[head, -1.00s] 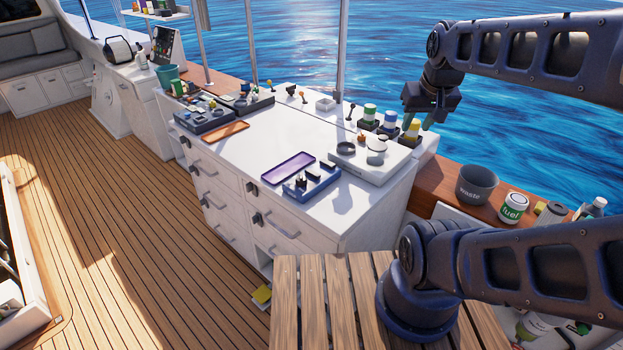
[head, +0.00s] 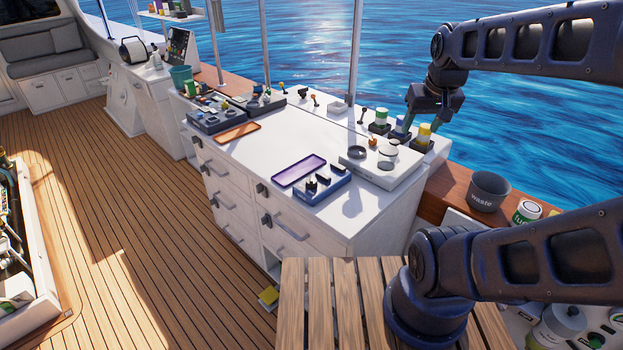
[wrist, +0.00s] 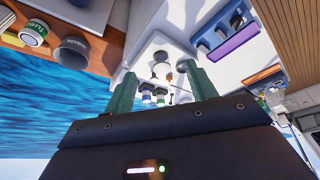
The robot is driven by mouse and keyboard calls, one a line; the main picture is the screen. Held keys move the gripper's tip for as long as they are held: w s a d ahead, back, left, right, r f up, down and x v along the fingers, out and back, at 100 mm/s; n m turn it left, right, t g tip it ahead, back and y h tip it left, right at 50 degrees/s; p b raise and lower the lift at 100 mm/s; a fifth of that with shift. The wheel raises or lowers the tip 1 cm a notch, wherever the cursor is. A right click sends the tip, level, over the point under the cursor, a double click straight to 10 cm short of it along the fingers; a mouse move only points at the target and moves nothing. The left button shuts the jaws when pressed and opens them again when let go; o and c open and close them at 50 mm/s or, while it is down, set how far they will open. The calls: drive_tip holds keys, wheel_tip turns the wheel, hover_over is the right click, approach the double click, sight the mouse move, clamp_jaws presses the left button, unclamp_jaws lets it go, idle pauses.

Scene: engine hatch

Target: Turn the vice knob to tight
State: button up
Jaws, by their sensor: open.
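My gripper (head: 425,120) is open and empty, in the air by the far right end of the white counter (head: 270,160). In the wrist view its two green fingers (wrist: 160,78) stand wide apart, with small knobs and cups showing beyond and between them. I cannot tell for sure which part is the vice or its knob. A blue holder with black blocks (head: 322,187) sits at the counter's front edge. An orange knob (head: 372,142) stands by a grey raised plate (head: 378,168) that carries a dark ring and a white round piece.
Green, blue and yellow-topped containers (head: 381,119) stand close to my gripper. A grey waste bin (head: 489,190) is on the wooden ledge at right. Purple (head: 298,171) and orange (head: 238,133) trays lie on the counter.

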drive_tip(key=w+a+f+n+g, duration=0.2)
drive_tip(key=w+a+f+n, duration=0.25)
drive_tip(key=w+a, duration=0.6)
drive_tip(key=n+g, duration=0.2)
drive_tip(key=n, duration=0.2)
hover_over(311, 178)
wheel_tip(311, 178, down, 12)
wheel_tip(311, 178, down, 10)
drive_tip(key=shift+f, duration=0.25)
drive_tip(key=shift+c, duration=0.3)
drive_tip(key=c, duration=0.9)
